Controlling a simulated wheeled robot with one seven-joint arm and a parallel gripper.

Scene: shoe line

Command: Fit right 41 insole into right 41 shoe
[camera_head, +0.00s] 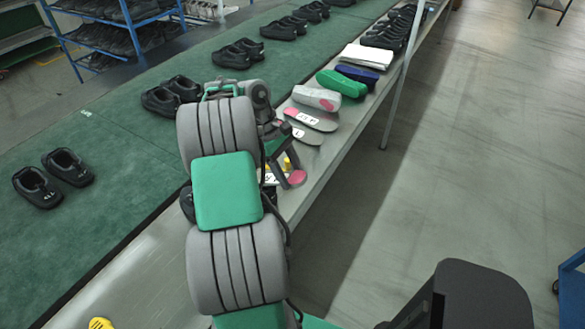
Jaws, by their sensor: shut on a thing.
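My gripper (280,166) is partly hidden behind my arm, low over the grey bench edge. It is shut on what looks like an insole (297,178), of which a pink end and a white label patch show; its size marking cannot be read. Black shoes stand in pairs on the green belt: a near pair (37,187), a pair left of my arm (160,102), and several farther back. I cannot tell which shoe is right 41.
A blue shoe rack (105,35) stands at the back left. A yellow object (101,323) lies near the front.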

